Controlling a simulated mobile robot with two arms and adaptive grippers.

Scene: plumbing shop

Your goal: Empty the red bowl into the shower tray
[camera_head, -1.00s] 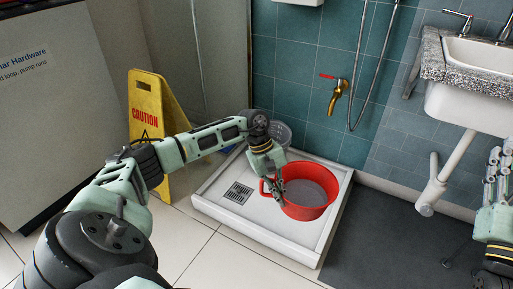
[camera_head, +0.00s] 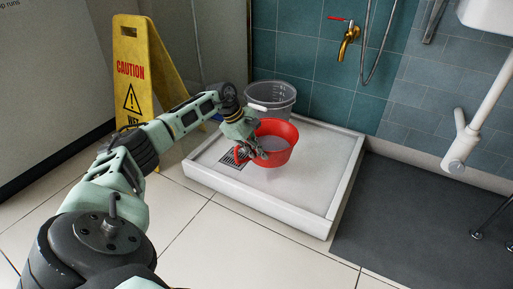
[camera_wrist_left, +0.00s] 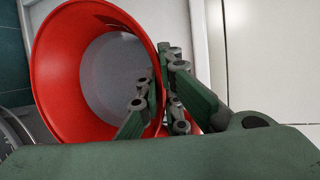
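The red bowl (camera_head: 284,158) is at the shower tray (camera_head: 318,212), near the drain grate (camera_head: 232,158). Its inside looks grey, like a liquid surface or the bowl's floor; I cannot tell which. Whether the bowl's base touches the tray is unclear. My right gripper is out of view.
A yellow caution sign (camera_head: 140,75) stands left of the tray. A brass tap (camera_head: 348,40) is on the tiled wall. The tray's right side is clear.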

